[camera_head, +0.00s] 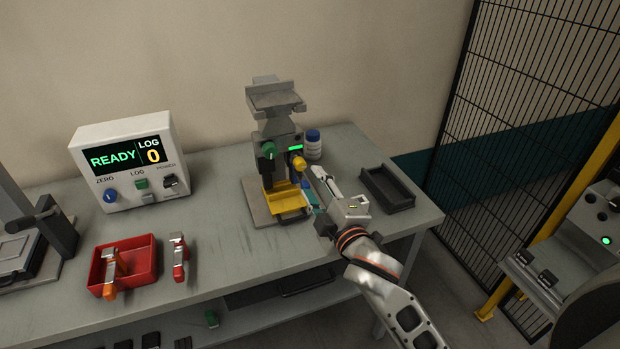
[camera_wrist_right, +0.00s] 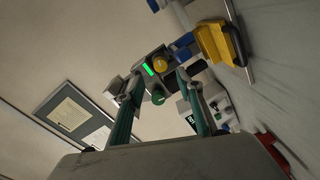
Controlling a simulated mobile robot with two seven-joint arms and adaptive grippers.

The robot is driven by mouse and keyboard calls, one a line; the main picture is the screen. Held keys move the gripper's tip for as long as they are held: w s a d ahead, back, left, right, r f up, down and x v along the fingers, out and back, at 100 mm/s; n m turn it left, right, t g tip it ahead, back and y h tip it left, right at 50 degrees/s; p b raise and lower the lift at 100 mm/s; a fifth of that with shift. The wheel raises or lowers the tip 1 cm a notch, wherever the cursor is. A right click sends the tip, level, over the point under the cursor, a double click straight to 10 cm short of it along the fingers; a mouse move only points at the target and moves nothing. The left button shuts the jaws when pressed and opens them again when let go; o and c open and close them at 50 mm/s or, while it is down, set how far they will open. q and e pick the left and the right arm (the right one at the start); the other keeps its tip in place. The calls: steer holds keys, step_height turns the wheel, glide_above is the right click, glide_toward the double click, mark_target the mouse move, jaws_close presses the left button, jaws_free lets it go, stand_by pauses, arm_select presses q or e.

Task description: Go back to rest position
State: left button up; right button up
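My right gripper (camera_head: 312,188) is over the right part of the workbench, just right of the grey clamp machine (camera_head: 277,128). In the right wrist view its two fingers (camera_wrist_right: 159,78) stand apart with nothing between them. The machine, with its green knob (camera_head: 269,150), yellow knob (camera_head: 299,163) and yellow tray (camera_head: 281,199), shows beyond the fingers, and they appear apart from it. My left gripper is in neither view.
A dark empty tray (camera_head: 388,204) lies right of my right gripper. A white bottle with blue cap (camera_head: 313,146) stands behind. A mesh fence (camera_head: 530,90) stands at right.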

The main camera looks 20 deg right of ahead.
steer(key=shift+s, duration=0.35)
steer(key=s+d+f, duration=0.1)
steer(key=f, duration=0.1)
steer(key=s+d+f+m+g+h, duration=0.1)
steer(key=s+d+f, duration=0.1)
steer(key=s+d+f+m+g+h, duration=0.1)
steer(key=f, duration=0.1)
steer(key=shift+s+d+f, duration=0.1)
steer(key=shift+s+d, duration=0.1)
steer(key=s+d+f+m+g+h, duration=0.2)
steer(key=s+d+f+m+g, duration=0.15)
steer(key=s+d+f, duration=0.45)
steer(key=s+d+f+m+g+h, duration=0.25)
steer(key=s+d+g, duration=0.2)
steer(key=s, duration=0.75)
steer(key=a+f+m+t+y, duration=0.2)
steer(key=a+f+y, duration=0.5)
steer(key=a+f, duration=0.7)
step_height(320, 180, down, 4)
steer(key=shift+w+a+r+t, duration=0.25)
steer(key=shift+a+t, duration=0.15)
steer(key=shift+t, duration=0.1)
steer(key=shift+y, duration=0.25)
